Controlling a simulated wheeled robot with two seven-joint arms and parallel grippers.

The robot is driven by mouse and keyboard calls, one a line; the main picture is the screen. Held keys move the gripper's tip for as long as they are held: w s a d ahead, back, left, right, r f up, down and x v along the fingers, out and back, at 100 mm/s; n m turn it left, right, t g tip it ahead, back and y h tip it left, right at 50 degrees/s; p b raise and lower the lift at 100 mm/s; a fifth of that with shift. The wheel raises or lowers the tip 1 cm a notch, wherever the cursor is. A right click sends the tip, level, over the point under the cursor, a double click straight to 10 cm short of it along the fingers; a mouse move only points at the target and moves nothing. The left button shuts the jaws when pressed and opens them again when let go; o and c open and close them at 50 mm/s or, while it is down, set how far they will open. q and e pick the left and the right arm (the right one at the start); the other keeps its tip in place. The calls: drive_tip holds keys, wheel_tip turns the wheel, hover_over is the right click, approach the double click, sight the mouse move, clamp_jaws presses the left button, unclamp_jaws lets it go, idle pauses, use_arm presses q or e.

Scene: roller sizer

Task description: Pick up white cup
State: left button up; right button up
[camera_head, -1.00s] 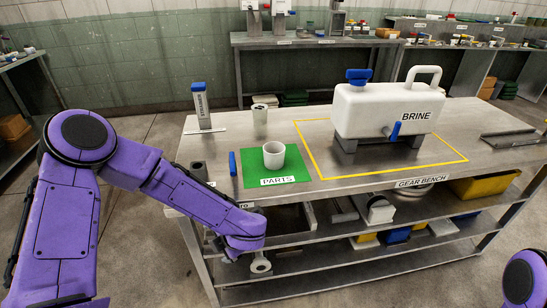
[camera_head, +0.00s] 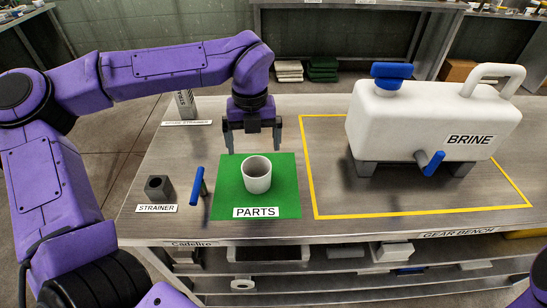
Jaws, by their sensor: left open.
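The white cup (camera_head: 257,176) stands upright on the green mat (camera_head: 229,196) labelled PARTS. My left gripper (camera_head: 253,146) points down above and just behind the cup, at the back edge of the mat. Its two fingers are spread apart with nothing between them. It looks clear of the cup, though the exact height is hard to judge. My right gripper is not in view.
A blue-handled tool (camera_head: 197,188) and a dark block (camera_head: 158,188) by the STRAINER label lie left of the mat. The white BRINE tank (camera_head: 425,122) stands inside the yellow outline at right. Bare bench (camera_head: 320,235) lies in front.

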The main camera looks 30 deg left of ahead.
sight(257, 171)
use_arm(q)
drive_tip(key=f, duration=0.1)
drive_tip(key=s+f, duration=0.1)
drive_tip(key=f, duration=0.3)
drive_tip(key=shift+s+d, duration=0.1)
drive_tip(key=shift+s, duration=0.25)
drive_tip(key=f, duration=0.1)
drive_tip(key=w+f, duration=0.1)
drive_tip(key=f, duration=0.1)
drive_tip(key=f+p, duration=0.1)
drive_tip(key=shift+w+d+f, duration=0.25)
drive_tip(key=shift+f, duration=0.1)
drive_tip(key=shift+s+f, duration=0.15)
drive_tip(key=shift+s, duration=0.15)
drive_tip(key=c, duration=1)
drive_tip(key=shift+c, duration=0.2)
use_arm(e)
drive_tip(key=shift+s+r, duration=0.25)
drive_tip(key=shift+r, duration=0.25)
